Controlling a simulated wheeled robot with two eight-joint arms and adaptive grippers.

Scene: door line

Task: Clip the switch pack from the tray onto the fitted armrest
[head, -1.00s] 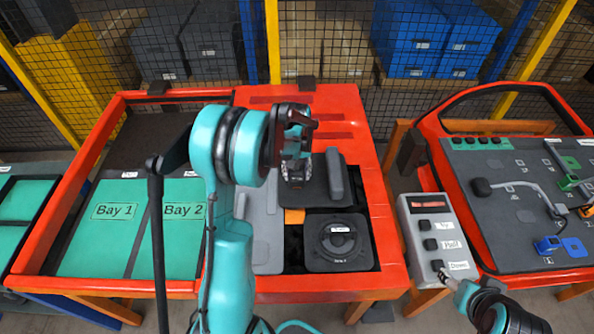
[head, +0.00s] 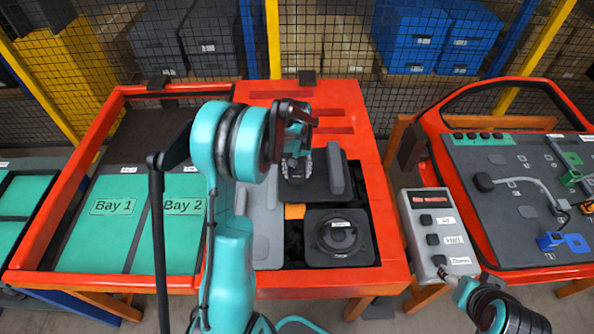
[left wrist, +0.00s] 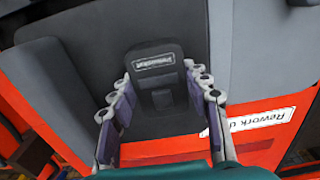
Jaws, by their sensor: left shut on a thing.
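My left gripper (head: 297,172) is low over the tray (head: 379,215) in the head view. In the left wrist view its fingers (left wrist: 160,90) stand either side of a dark part (left wrist: 162,98) with a small white label and a raised block, and are shut on it. The label is too blurred to read, so I cannot tell whether this is the switch pack. A dark plate (head: 301,194) shows under the gripper. I cannot make out a fitted armrest on the door panel (head: 510,240) at right. My right gripper (head: 447,277) is at the lower right; its fingers are unclear.
A round speaker-like part (head: 340,238) lies in front of the gripper. A raised grey bar (head: 336,172) is close on its right and a grey panel (head: 265,225) on its left. A button box (head: 432,235) stands between tray and door panel. Bays 1 and 2 (head: 115,245) look empty.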

